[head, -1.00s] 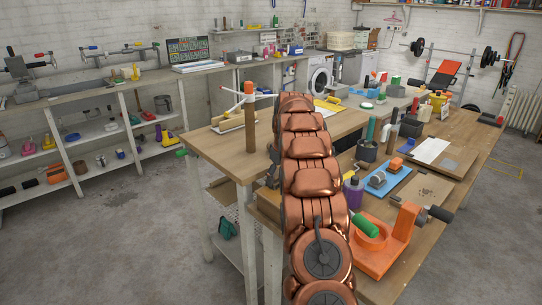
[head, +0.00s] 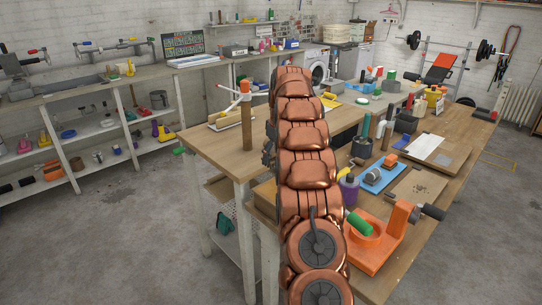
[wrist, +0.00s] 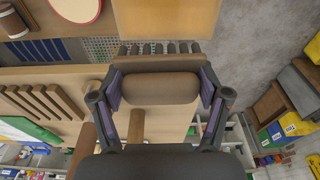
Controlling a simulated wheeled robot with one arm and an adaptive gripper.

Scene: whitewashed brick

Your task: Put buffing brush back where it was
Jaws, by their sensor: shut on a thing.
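In the wrist view, my gripper (wrist: 160,91) is shut on the buffing brush (wrist: 160,88), a brown rounded block. One purple-padded finger presses on each end of it. A row of dark bristle-like teeth shows just past the brush's far edge; I cannot tell whether they belong to it. The spot where the brush was cannot be picked out.
In the wrist view, a pale wooden panel (wrist: 168,18) lies beyond the brush, slanted brown bars (wrist: 40,100) at left, coloured bins (wrist: 286,128) at right.

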